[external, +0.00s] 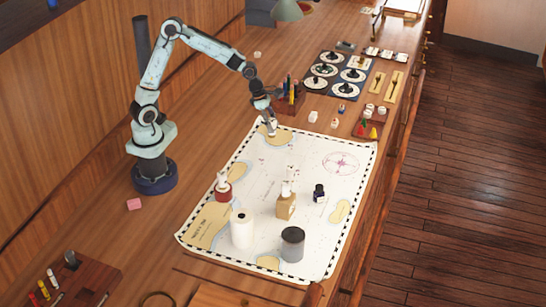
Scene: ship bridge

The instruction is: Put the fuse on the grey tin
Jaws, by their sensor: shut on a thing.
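The grey tin (292,246) is a dark grey cylinder standing upright near the front edge of the chart. My gripper (269,119) is at the far end of the chart, pointing down and well away from the tin. It is shut on a small pale piece (272,130), which seems to be the fuse. The piece hangs below the fingers over a tan patch of the chart. Its details are too small to make out, and I cannot tell whether it touches the chart.
A white cylinder (242,230) stands left of the tin. A tan block (286,207), a red-based item (223,190) and a dark ink bottle (320,193) stand behind it, between tin and gripper. A pen holder (288,97) is close beside my gripper. The chart's right side is clear.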

